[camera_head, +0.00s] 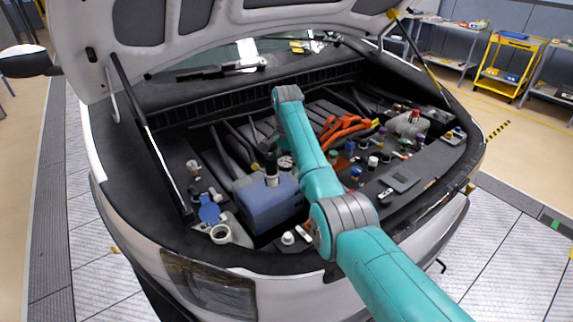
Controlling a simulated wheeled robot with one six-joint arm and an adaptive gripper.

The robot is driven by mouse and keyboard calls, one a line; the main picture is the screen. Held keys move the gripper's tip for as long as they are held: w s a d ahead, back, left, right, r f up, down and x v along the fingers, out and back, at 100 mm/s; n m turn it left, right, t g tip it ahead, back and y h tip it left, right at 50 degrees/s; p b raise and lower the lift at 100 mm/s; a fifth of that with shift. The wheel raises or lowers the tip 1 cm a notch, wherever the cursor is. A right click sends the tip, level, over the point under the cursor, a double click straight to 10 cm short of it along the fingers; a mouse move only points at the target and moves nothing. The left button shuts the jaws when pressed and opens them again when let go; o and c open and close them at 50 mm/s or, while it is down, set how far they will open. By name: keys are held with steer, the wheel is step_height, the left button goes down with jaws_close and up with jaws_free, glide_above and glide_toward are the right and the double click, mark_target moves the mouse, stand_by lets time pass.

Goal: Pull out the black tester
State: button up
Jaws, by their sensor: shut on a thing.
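My teal arm reaches over the engine bay from the lower right, and its wrist bends down near the middle. My gripper (268,148) is small and dark, partly hidden by the wrist and the dark parts behind it. It is shut on the black tester (270,166), a short dark upright piece just below it. The tester stands above the pale neck (271,181) on top of a blue-grey box (266,210). I cannot tell whether its lower end is inside the neck or clear of it.
The raised hood (160,50) hangs above, with a dark prop (146,140) at the left. A blue cap (209,213) and a white ring (221,235) lie left of the box. Orange cables (345,128) and several coloured caps crowd the right. A yellow cart (508,65) stands far right.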

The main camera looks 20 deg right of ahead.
mark_target(287, 162)
steer(key=shift+r, duration=0.3)
steer(key=shift+r, duration=2.3)
